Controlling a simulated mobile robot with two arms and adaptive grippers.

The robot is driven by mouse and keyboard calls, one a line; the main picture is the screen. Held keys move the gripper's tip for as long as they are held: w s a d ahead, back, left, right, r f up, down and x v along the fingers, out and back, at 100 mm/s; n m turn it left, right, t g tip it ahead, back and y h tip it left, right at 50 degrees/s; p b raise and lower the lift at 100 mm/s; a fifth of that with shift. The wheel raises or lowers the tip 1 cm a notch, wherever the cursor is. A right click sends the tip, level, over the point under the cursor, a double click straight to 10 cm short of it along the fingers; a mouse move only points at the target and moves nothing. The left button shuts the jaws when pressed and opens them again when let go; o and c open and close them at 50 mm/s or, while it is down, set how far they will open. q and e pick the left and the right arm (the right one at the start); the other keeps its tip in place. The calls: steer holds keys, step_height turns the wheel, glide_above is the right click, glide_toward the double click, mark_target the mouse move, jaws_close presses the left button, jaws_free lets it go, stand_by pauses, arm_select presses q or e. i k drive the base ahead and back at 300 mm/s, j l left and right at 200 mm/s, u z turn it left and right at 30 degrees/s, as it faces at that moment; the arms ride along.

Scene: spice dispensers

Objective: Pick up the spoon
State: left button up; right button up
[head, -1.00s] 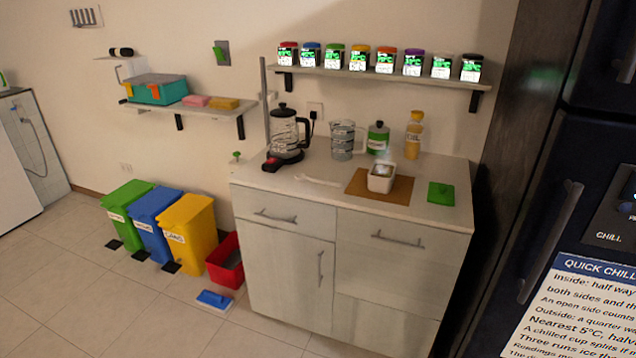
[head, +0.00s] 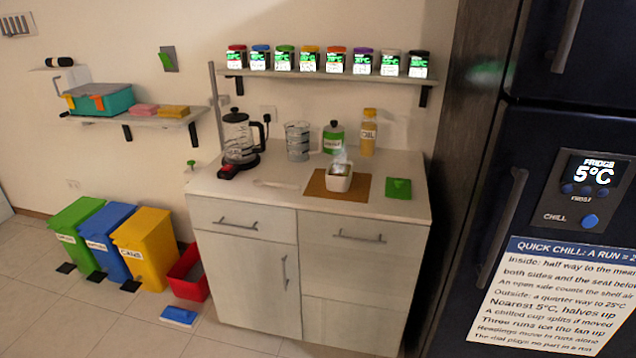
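A pale, whitish spoon (head: 278,184) lies flat on the light countertop (head: 225,187), left of a brown mat and in front of the kettle. It is small and low in contrast against the counter. Neither of my grippers shows in the head view.
A glass kettle (head: 240,140) stands behind the spoon, with a measuring jug (head: 297,141), green-labelled container (head: 333,137) and yellow bottle (head: 368,132) beyond. A steaming white cup (head: 339,178) stands on the brown mat (head: 316,183). A green square (head: 398,188) lies right. A dark fridge (head: 560,130) stands at right.

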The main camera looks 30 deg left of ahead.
mark_target(257, 182)
steer(key=j+z, duration=0.45)
steer(key=j, duration=0.3)
steer(key=k+j+z, duration=0.1)
steer(key=j+z, duration=0.35)
steer(key=j, duration=0.3)
